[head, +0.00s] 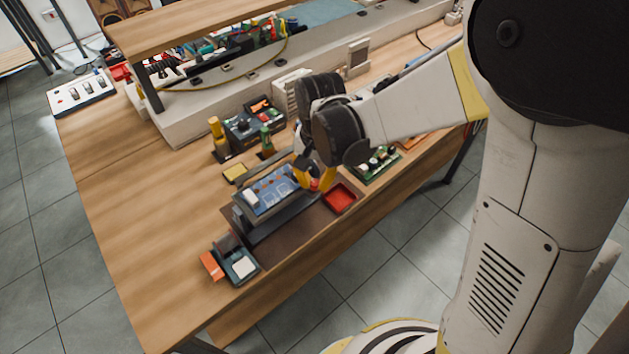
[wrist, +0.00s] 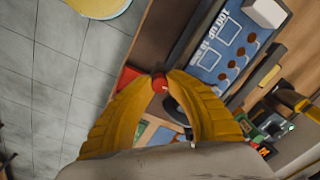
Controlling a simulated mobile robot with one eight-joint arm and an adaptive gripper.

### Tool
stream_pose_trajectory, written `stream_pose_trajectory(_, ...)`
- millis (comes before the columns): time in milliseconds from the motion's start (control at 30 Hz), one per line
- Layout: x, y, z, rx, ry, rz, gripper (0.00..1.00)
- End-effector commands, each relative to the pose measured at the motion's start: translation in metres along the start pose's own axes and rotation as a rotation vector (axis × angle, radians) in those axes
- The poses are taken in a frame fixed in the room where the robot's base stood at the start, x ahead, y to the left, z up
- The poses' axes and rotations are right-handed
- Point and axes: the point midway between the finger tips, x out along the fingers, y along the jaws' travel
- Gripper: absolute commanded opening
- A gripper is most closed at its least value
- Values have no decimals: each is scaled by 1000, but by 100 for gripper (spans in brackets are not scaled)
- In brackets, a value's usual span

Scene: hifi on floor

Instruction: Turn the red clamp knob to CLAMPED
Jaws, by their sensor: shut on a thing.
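The red clamp knob (wrist: 160,83) sits between the yellow fingertips of my gripper (wrist: 161,80) in the wrist view. The fingers are shut on it, one on each side. In the head view my gripper (head: 316,181) reaches down at the right end of the fixture with the blue panel (head: 272,193). Only a little red of the knob shows there between the fingers. The blue panel also shows in the wrist view (wrist: 222,45), with printed outlines and lettering. I cannot read a CLAMPED mark, and the knob's angle is unclear.
A red tray (head: 340,198) lies just right of the fixture, close to my gripper. A green circuit board (head: 377,165) is behind it. A dark box with a white pad (head: 241,267) stands front left. The left of the wooden table (head: 125,215) is clear.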

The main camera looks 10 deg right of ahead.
Motion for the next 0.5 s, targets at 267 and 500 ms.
stream_pose_trajectory(267,0,0,0,89,4,1,0)
stream_pose_trajectory(500,0,0,0,109,5,1,0)
